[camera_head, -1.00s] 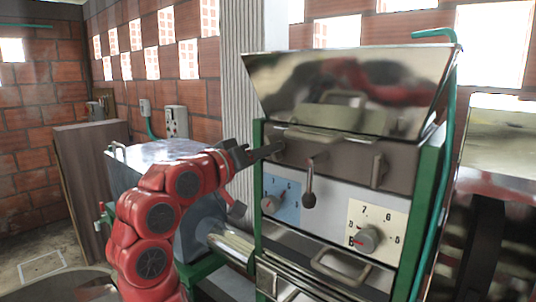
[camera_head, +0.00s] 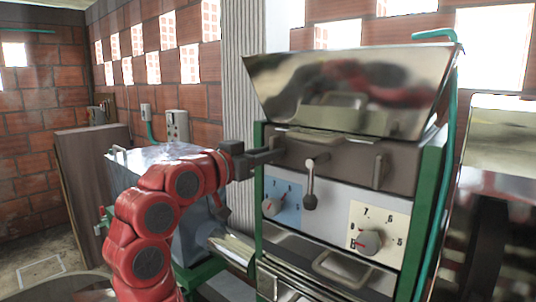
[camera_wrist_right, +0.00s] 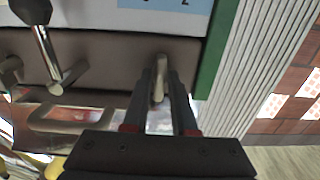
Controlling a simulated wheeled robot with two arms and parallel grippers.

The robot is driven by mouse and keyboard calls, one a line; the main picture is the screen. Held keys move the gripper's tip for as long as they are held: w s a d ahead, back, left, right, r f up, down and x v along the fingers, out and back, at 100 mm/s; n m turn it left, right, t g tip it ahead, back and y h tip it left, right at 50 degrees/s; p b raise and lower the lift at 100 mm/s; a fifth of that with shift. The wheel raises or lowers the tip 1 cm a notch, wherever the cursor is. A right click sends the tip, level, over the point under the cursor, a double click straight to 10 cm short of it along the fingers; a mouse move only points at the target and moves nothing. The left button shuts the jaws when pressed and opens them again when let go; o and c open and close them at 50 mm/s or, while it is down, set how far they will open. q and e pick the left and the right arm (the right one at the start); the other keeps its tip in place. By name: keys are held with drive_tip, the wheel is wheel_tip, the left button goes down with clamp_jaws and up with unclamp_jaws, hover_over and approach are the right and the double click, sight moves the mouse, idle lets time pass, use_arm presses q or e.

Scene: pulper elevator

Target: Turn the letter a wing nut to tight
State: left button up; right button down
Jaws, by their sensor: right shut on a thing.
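The wing nut (camera_wrist_right: 160,70) is a small pale upright tab on the brown front bar of the machine, seen in the right wrist view. My right gripper (camera_wrist_right: 157,88) is shut on it, with one dark finger on each side. In the head view my right gripper (camera_head: 270,154) reaches the left end of the same bar and hides most of the nut. No letter mark on it can be read. My left gripper is not in view.
A ball-ended lever (camera_head: 311,184) hangs right of my gripper, and a similar tab (camera_head: 379,171) stands farther right on the bar. Two dials (camera_head: 272,207) (camera_head: 369,241) are below. A metal hopper (camera_head: 350,92) rises above. A green post (camera_head: 258,190) is close by.

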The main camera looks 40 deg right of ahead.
idle(0.3)
drive_tip(key=c, duration=0.7)
unclamp_jaws()
drive_tip(key=shift+a, duration=0.1)
drive_tip(key=a+b, duration=0.1)
drive_tip(key=a, duration=0.4)
drive_tip(key=s+a+b, duration=0.1)
drive_tip(key=a, duration=0.5)
drive_tip(key=a+b, duration=0.1)
drive_tip(key=a, duration=0.5)
drive_tip(key=shift+s+a, duration=0.15)
drive_tip(key=shift+s, duration=0.1)
